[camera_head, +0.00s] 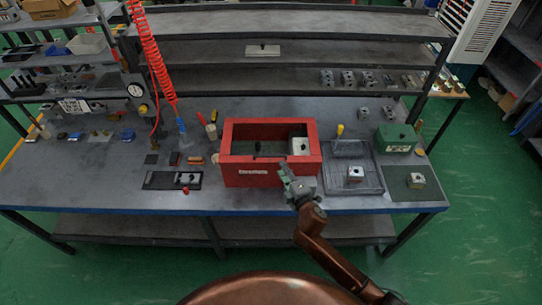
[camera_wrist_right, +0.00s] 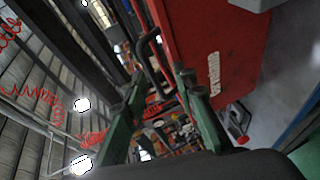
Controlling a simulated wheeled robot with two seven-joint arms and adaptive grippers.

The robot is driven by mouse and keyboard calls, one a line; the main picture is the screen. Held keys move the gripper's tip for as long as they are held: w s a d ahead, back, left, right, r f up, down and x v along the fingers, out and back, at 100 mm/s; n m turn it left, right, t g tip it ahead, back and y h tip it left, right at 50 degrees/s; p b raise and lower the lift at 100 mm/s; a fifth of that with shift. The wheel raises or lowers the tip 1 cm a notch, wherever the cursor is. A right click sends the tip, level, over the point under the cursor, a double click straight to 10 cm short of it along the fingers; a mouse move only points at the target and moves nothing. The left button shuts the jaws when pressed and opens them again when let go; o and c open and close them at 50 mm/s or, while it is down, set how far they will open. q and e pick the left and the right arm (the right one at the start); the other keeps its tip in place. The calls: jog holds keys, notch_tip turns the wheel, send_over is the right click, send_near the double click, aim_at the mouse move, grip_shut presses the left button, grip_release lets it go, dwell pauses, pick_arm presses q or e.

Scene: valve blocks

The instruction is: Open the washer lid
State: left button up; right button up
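The washer is a red box (camera_head: 252,174) with white lettering, at the middle of the table's front. Its red rim frames a dark area, and a pale block (camera_head: 299,146) shows at the right within it. I cannot make out a separate lid panel. My right gripper (camera_head: 286,171) is at the front right of the box, near its top edge. In the right wrist view, its green fingers (camera_wrist_right: 160,82) are spread apart. A dark bent handle (camera_wrist_right: 152,62) by the red wall (camera_wrist_right: 215,45) shows at or just beyond the fingertips; contact is unclear. My left gripper is out of view.
A grey tray (camera_head: 336,183) with a metal block (camera_head: 355,174) is right of the box. A green box (camera_head: 396,138) stands farther right. A dark plate (camera_head: 158,180) with a small valve part lies left. A red coiled hose (camera_head: 152,55) hangs behind.

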aim_at(271, 156)
jog(key=shift+n+y, duration=0.3)
jog(key=shift+n, duration=0.3)
jog(key=shift+w+a, duration=0.8)
jog(key=shift+w, duration=0.4)
jog(key=shift+w+a, duration=0.8)
jog(key=shift+w, duration=0.45)
jog(key=shift+w+a, duration=0.8)
jog(key=shift+w, duration=0.4)
jog(key=shift+c, duration=0.6)
grip_shut()
